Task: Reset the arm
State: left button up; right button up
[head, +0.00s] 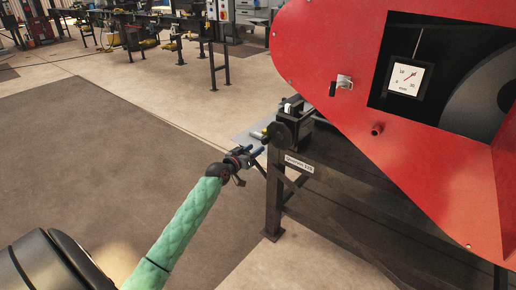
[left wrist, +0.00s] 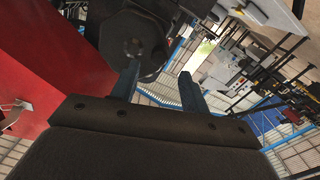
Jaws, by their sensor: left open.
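My left arm (head: 190,218), in a green quilted sleeve, reaches up from the bottom of the head view. Its gripper (head: 258,152) is open and empty, close to the left end of a dark steel stand (head: 274,190). A dark vise-like block (head: 292,122) sits on the stand's end, just beyond the fingertips. In the left wrist view the two blue-grey fingers (left wrist: 158,90) stand apart, with a round dark metal part (left wrist: 132,42) just beyond the left finger. I cannot tell whether they touch. My right gripper is not in view.
A workbench (head: 160,22) with tools stands at the back. The floor (head: 90,140) on the left is clear.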

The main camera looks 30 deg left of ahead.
pick_arm(q)
jog(key=shift+s, duration=0.3)
dwell(0.4)
